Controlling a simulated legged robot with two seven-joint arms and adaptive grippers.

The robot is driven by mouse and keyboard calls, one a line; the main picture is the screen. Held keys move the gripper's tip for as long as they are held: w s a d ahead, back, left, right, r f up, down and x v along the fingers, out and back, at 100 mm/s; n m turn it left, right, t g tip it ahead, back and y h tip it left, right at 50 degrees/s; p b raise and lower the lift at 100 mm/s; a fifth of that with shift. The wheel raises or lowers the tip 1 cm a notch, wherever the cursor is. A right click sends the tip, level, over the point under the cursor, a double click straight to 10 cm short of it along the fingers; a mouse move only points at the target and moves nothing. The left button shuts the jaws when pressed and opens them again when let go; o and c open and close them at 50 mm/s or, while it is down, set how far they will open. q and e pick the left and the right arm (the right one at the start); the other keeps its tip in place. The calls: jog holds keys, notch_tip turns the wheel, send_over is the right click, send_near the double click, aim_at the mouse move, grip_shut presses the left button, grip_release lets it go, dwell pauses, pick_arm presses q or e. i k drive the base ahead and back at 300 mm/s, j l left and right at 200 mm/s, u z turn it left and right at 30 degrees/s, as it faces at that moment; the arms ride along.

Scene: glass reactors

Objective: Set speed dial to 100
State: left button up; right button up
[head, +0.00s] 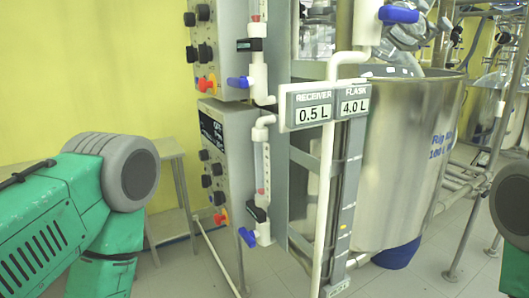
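Two grey control boxes are mounted one above the other left of centre in the head view. The lower control box (233,135) has a dark display (211,131) with small text I cannot read for sure. Below the display are several black knobs (206,181) and a red knob with yellow. The upper control box (225,75) carries similar black knobs (205,52) and a red knob (202,85); its top is cut off. I cannot tell which knob is the speed dial. Parts of both my arms show at the left and right edges, but neither gripper is in view.
A panel (326,84) reads RECEIVER 0.5 L and FLASK 4.0 L. White pipes with blue-handled valves (248,237) stand right of the boxes. A large steel vessel (408,150) fills the right. A grey table (174,148) stands behind my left arm.

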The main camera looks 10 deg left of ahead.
aim_at(203, 154)
jog(key=i+j+z, duration=0.1)
jog(key=j+z, duration=0.6)
jog(key=j, duration=0.15)
jog(key=j+z, duration=0.35)
jog(key=i+j+z, duration=0.1)
jog(key=j+z, duration=0.2)
jog(key=j, duration=1.2)
jog(key=j+z, duration=0.25)
jog(key=j, duration=1.25)
jog(key=k, duration=0.05)
